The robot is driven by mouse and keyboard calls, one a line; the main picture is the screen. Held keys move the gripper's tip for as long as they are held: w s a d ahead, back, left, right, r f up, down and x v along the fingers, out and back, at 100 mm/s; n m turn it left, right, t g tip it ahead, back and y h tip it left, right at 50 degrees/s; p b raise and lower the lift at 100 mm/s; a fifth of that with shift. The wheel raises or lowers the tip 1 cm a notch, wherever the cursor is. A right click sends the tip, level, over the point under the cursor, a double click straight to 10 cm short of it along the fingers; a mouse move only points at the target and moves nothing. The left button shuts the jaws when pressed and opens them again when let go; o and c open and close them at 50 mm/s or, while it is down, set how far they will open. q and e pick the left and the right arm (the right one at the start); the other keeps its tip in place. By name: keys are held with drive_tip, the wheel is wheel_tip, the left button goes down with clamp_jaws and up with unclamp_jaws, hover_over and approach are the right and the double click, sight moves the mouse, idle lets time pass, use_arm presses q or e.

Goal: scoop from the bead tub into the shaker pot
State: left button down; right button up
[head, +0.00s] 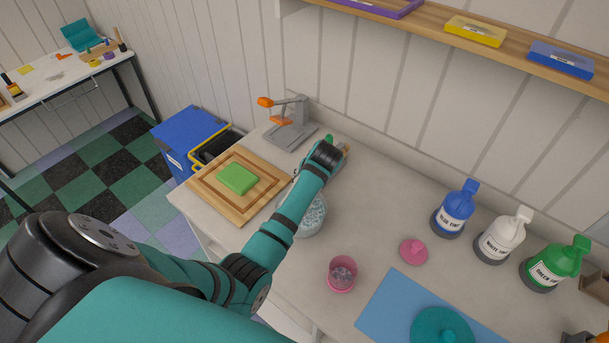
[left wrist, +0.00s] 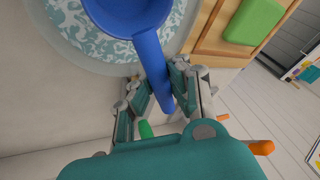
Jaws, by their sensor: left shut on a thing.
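My left gripper (left wrist: 163,78) is shut on the handle of a blue scoop (left wrist: 150,50). The scoop's bowl is over the bead tub (left wrist: 186,42) in the left wrist view. I cannot tell whether beads are in the scoop. In the head view the tub (head: 308,217), with pale teal and white beads, is partly hidden by my left arm; the scoop is hidden there. The pink shaker pot (head: 342,274) stands upright and open in front of the tub, with some pale beads inside. My right gripper is not in view.
A wooden board (head: 240,208) with a green block (head: 237,179) lies left of the tub. A pink lid (head: 413,251), a blue mat (head: 382,302) with a teal disc (head: 441,328), and three bottles (head: 456,209) are at right. A grey-orange device (head: 291,128) stands behind.

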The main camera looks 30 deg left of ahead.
use_arm(q)
drive_tip(key=shift+f+b, duration=0.35)
drive_tip(key=shift+f, duration=0.6)
drive_tip(key=shift+s+d+r+t+y+p, duration=0.15)
drive_tip(key=shift+t+y+p, duration=0.2)
drive_tip(key=shift+t, duration=0.25)
drive_tip(key=t+b, duration=0.1)
drive_tip(key=b, duration=0.1)
drive_tip(key=t+y+b, duration=0.1)
drive_tip(key=b, duration=0.1)
drive_tip(key=s+n+t+y+b, duration=0.1)
drive_tip(key=t+b, duration=0.1)
drive_tip(key=shift+s+d+f, duration=0.1)
drive_tip(key=shift+d+f, duration=0.15)
drive_tip(key=shift+f, duration=0.05)
drive_tip(key=shift+s+d+r+t+y+b, duration=0.15)
drive_tip(key=shift+s+r+t+y+b, duration=0.25)
drive_tip(key=shift+b, duration=0.85)
drive_tip(key=shift+r+t+y+b, duration=0.15)
drive_tip(key=shift+t+y+b, duration=0.1)
drive_tip(key=shift+t+b, duration=0.2)
